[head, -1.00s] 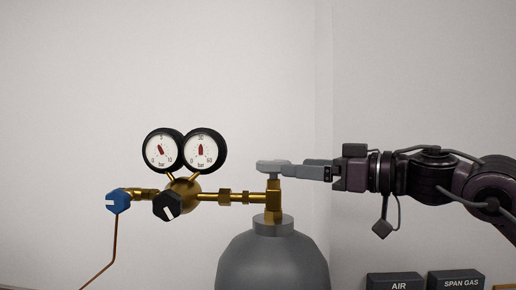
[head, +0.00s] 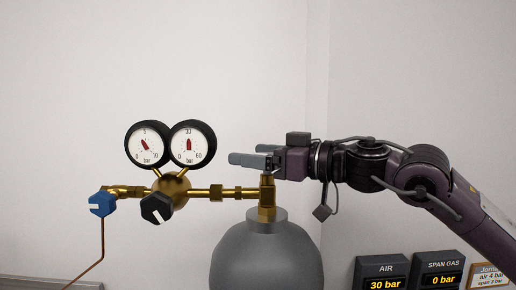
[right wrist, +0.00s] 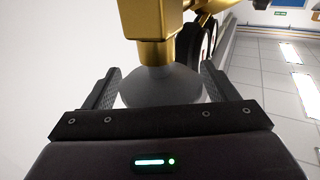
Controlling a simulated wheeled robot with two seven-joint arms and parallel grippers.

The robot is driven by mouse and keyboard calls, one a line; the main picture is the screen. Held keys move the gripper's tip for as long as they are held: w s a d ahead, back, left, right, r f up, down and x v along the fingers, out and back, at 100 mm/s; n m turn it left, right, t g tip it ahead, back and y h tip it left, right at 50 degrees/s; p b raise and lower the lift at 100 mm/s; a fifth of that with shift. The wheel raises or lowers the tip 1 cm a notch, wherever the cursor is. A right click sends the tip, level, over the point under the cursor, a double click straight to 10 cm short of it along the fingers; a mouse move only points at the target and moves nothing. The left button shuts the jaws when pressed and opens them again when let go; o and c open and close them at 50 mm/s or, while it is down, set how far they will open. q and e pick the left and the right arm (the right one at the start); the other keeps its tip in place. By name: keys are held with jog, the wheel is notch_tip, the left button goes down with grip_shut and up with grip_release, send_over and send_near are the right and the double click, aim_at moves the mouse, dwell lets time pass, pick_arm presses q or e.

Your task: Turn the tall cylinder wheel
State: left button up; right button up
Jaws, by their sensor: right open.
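The tall grey gas cylinder (head: 266,262) stands upright at the bottom middle of the head view, with a brass valve (head: 267,192) on top. I cannot tell whether the fingers touch anything. My left gripper is not in view.
A brass regulator with two gauges (head: 146,146) (head: 190,146), a black knob (head: 156,208) and a blue knob (head: 102,203) sits left of the valve. An AIR display (head: 383,271) reads 30 bar; a SPAN GAS display (head: 440,270) reads 0 bar. A wall is behind.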

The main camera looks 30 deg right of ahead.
jog(key=shift+s, duration=0.15)
jog(key=shift+c, duration=2.8)
jog(key=c, duration=0.4)
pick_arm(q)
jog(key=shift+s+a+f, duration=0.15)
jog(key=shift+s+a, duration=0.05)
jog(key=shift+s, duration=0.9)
pick_arm(e)
jog(key=shift+c, duration=0.2)
